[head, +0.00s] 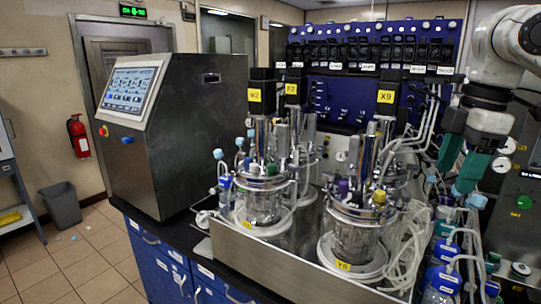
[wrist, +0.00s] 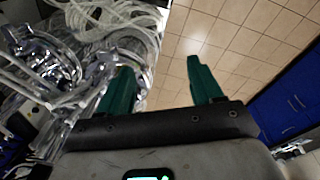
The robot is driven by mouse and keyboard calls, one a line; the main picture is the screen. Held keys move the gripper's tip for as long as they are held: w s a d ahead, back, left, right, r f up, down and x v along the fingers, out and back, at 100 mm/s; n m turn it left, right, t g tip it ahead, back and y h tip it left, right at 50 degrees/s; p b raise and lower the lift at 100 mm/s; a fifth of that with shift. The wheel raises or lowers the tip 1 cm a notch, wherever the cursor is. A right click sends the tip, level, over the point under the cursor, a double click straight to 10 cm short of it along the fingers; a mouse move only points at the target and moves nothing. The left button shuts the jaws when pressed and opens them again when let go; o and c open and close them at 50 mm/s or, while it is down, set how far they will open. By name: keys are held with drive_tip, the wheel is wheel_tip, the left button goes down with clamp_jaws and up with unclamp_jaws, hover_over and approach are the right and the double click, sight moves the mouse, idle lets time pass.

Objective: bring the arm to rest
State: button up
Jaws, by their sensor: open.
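My gripper (head: 462,172) hangs at the right of the head view, with its green fingers pointing down. It is in front of the blue rear panel and above the blue-capped bottles at the right end of the bench. In the wrist view my gripper (wrist: 160,80) has its two green fingers spread wide apart. Nothing is between them; tiled floor shows beyond the gap. The glass bioreactor vessels (head: 355,240) stand to the left of my gripper, apart from it.
A grey control cabinet with a screen (head: 130,88) stands at the left on the bench. Coiled clear tubing (head: 405,245) lies beside the front vessel, and bottles (head: 440,280) crowd the right. In the wrist view, open tiled floor (wrist: 230,40) lies beside the bench, with blue cabinets (wrist: 290,105) beyond.

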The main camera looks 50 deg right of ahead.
drive_tip(key=w+a+f+t+y, duration=0.1)
drive_tip(key=w+a+f+t, duration=0.1)
drive_tip(key=w, duration=0.5)
drive_tip(key=w+a+f+t+y, duration=0.1)
drive_tip(key=w+a+f+t, duration=0.15)
drive_tip(key=w, duration=0.55)
drive_tip(key=w+a+f+t+y, duration=0.1)
drive_tip(key=w+f+t, duration=0.15)
drive_tip(key=w, duration=0.45)
drive_tip(key=w+a+f+m+y+b, duration=0.1)
drive_tip(key=w+a+f+m, duration=0.1)
drive_tip(key=w+a+f, duration=0.4)
drive_tip(key=w+a+f+m, duration=0.2)
drive_tip(key=a+f, duration=0.3)
drive_tip(key=f, duration=0.4)
drive_tip(key=s+a+f+m+g, duration=0.1)
drive_tip(key=s+a+f+g, duration=0.1)
drive_tip(key=s+a+f, duration=0.6)
drive_tip(key=s+a+f+m+g, duration=0.15)
drive_tip(key=a+f, duration=0.25)
drive_tip(key=f, duration=0.8)
drive_tip(key=s+f+g+h, duration=0.2)
drive_tip(key=s+f, duration=0.2)
drive_tip(key=s, duration=0.3)
drive_tip(key=s+f+g+h, duration=0.2)
drive_tip(key=s+f, duration=0.3)
drive_tip(key=s, duration=0.3)
drive_tip(key=shift+s+d+f+b, duration=0.15)
drive_tip(key=shift+s+d+b, duration=0.1)
drive_tip(key=shift+b, duration=0.2)
